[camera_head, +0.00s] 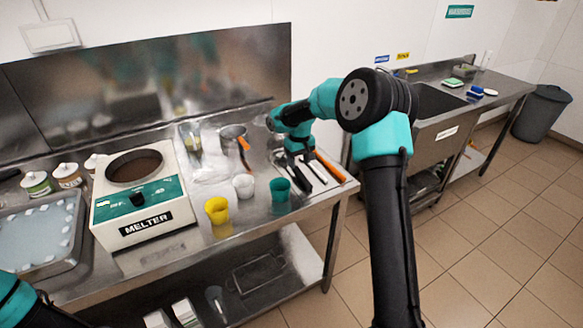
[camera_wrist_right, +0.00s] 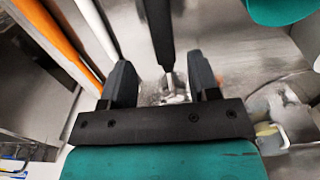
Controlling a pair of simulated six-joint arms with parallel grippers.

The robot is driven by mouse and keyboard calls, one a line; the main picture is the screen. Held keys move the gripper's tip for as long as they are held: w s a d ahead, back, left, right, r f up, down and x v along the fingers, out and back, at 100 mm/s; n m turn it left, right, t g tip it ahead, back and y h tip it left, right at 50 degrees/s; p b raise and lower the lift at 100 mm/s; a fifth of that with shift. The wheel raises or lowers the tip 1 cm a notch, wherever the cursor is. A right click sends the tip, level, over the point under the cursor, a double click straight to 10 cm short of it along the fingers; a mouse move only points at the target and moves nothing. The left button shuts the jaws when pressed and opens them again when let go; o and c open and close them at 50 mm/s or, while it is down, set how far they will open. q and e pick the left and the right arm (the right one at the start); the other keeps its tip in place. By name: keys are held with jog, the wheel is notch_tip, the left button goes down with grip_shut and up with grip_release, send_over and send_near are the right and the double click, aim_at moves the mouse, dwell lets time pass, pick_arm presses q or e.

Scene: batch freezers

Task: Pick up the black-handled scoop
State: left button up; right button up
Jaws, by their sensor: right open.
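The black-handled scoop shows in the right wrist view as a long black handle (camera_wrist_right: 160,35) with a metal part below it. The handle lies between the two spread fingers of my right gripper (camera_wrist_right: 166,85), with a gap visible on each side. In the head view this gripper (camera_head: 299,160) is open, low over the tools at the right end of the counter. There it partly hides the scoop, whose black handle (camera_head: 300,180) shows below the fingers. My left arm shows only at the bottom left corner; its gripper is out of view.
A white tool (camera_wrist_right: 92,28) and an orange-handled tool (camera_wrist_right: 45,30) lie beside the scoop. Teal (camera_head: 280,190), white (camera_head: 244,186) and yellow (camera_head: 217,210) cups stand to the left. A pot (camera_head: 233,133) stands behind, and the melter (camera_head: 140,195) is farther left on the steel counter.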

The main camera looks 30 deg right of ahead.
aim_at(298, 171)
jog(key=shift+f, duration=0.15)
jog(key=shift+a+f, duration=0.2)
jog(key=shift+f, duration=2.25)
jog(key=shift+c, duration=0.4)
jog(key=c, duration=0.9)
